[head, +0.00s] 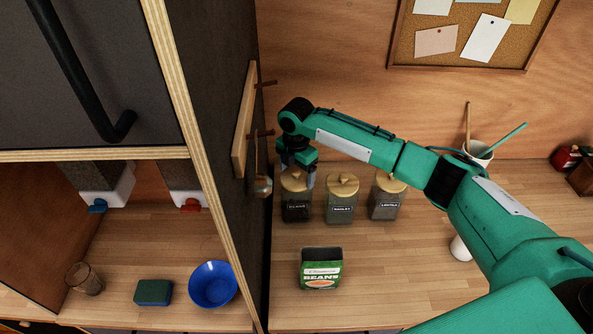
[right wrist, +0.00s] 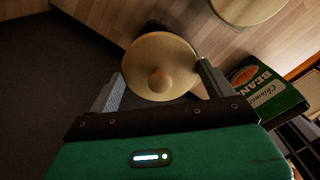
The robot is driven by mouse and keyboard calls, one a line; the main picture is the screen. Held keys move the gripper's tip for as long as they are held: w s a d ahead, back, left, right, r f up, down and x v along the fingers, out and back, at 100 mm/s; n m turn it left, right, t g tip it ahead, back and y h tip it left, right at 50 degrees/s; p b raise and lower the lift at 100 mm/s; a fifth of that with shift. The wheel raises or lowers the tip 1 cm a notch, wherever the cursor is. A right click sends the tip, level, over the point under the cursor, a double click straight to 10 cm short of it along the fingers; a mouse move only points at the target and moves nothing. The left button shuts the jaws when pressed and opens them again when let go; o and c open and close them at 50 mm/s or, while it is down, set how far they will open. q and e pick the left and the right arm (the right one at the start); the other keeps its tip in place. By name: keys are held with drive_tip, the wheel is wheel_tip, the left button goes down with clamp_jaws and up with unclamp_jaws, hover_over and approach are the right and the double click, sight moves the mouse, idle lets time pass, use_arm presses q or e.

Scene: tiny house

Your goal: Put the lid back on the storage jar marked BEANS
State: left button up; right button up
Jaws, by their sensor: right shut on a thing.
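Three glass jars stand in a row on the counter. The left jar (head: 296,208) holds dark contents; its small label is too blurred to read surely. My right gripper (head: 297,178) is over it, shut on a round wooden lid with a knob (right wrist: 160,68), which lies between the fingers in the right wrist view. The lid is at the jar's mouth; I cannot tell whether it is seated or just above. The middle jar (head: 340,205) and the right jar (head: 386,203), whose label seems to read LENTILS, have wooden lids on. My left gripper is not in view.
A dark cabinet side wall with a wooden hook rail (head: 243,120) is close left of my right gripper. A white utensil pot (head: 479,152) stands at the right.

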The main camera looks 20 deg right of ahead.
drive_tip(key=shift+f+p, duration=0.15)
drive_tip(key=shift+p, duration=0.45)
idle(1.0)
drive_tip(key=o, duration=0.8)
drive_tip(key=shift+o, duration=0.2)
drive_tip(key=shift+r+p, duration=1.25)
drive_tip(key=shift+r, duration=0.05)
drive_tip(key=shift+r+p, duration=0.35)
drive_tip(key=shift+r, duration=1.85)
clamp_jaws()
